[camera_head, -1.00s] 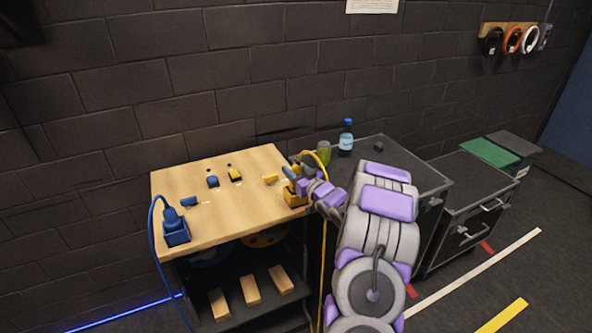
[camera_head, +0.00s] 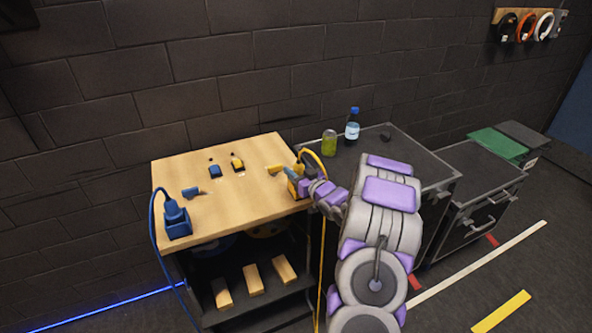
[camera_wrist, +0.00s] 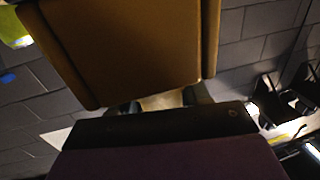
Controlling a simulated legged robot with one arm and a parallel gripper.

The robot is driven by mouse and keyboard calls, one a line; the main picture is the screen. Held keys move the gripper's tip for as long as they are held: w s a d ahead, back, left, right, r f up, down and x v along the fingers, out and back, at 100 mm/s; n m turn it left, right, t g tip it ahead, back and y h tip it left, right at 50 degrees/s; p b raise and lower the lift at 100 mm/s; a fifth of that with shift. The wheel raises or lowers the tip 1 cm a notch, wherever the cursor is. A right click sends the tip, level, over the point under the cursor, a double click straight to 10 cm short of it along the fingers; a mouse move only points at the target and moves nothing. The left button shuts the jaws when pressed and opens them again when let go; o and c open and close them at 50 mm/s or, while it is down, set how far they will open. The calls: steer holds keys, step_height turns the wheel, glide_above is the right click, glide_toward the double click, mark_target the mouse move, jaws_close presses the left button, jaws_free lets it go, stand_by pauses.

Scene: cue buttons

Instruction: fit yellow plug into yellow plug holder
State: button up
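The yellow plug holder (camera_head: 294,189) is at the front right corner of the wooden table, mostly hidden by my gripper. My gripper (camera_head: 294,174) is right at it, with its blue-grey fingers over the holder. A yellow cable (camera_head: 317,158) loops up beside the fingers and hangs down the table's right side. In the wrist view a large yellow-brown block, which looks like the yellow plug (camera_wrist: 135,50), fills the top middle. The dark fingertips (camera_wrist: 163,101) show on both sides below it and appear closed on it. Whether the plug is seated in the holder is hidden.
A blue plug and holder (camera_head: 178,222) stand at the table's left front. Blue (camera_head: 214,171) and yellow (camera_head: 238,165) buttons sit farther back, with a small yellow piece (camera_head: 275,169) near the gripper. A bottle (camera_head: 352,130) and green can (camera_head: 329,143) stand behind my arm.

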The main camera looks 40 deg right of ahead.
steer(key=o, duration=0.3)
steer(key=shift+s+a+f, duration=0.1)
steer(key=shift+a+f, duration=0.1)
steer(key=shift+f, duration=0.1)
steer(key=shift+d+r, duration=0.15)
steer(key=shift+d, duration=0.1)
steer(key=shift+d+r, duration=0.1)
steer(key=shift+d, duration=0.05)
steer(key=shift+s+d+r, duration=0.1)
steer(key=shift+s+d, duration=0.05)
steer(key=s+p, duration=0.2)
steer(key=s, duration=1.5)
steer(key=shift+a, duration=0.45)
steer(key=shift+w, duration=0.2)
